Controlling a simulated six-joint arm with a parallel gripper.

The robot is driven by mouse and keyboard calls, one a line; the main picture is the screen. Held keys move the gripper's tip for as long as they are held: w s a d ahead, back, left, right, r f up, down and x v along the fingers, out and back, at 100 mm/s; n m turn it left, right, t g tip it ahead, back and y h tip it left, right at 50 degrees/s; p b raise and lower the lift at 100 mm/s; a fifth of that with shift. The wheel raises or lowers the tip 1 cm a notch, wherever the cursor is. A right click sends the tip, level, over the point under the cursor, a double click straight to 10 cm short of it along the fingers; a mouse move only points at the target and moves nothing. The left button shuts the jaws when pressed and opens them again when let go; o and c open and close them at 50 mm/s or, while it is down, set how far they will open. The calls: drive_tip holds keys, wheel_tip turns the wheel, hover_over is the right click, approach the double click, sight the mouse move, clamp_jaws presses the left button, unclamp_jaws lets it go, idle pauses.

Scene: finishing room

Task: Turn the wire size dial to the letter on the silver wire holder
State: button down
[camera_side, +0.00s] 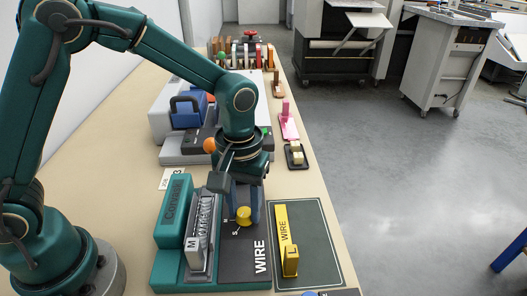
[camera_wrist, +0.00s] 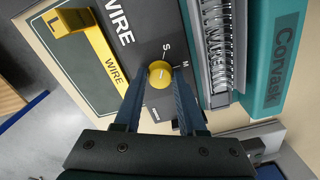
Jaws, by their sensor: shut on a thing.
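The wire size dial (camera_wrist: 160,74) is a round yellow knob on the dark WIRE panel (camera_side: 245,262) of the teal machine; it also shows in the side view (camera_side: 243,216). In the wrist view the letters S and M are printed beside it; a short pale mark shows on its top, but I cannot tell which letter it points to. The silver wire holder (camera_side: 200,235) stands left of the panel and bears the letter M. My gripper (camera_wrist: 160,88) is shut on the dial, one finger on each side. The fingers hide part of the dial's surroundings.
A yellow wire holder (camera_side: 284,240) marked L lies on a dark green mat (camera_side: 318,245) to the right. The teal cover (camera_side: 174,212) rises left of the silver holder. Other bench machines (camera_side: 178,145) stand behind my gripper. The bench's right edge is close to the mat.

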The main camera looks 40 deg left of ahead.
sight(244, 211)
drive_tip(key=m, duration=0.5)
drive_tip(key=shift+m, duration=0.3)
drive_tip(key=m, duration=0.5)
drive_tip(key=shift+m, duration=0.7)
drive_tip(key=c, duration=0.5)
unclamp_jaws()
drive_tip(key=shift+r, duration=2.6)
drive_tip(key=shift+a+r, duration=0.1)
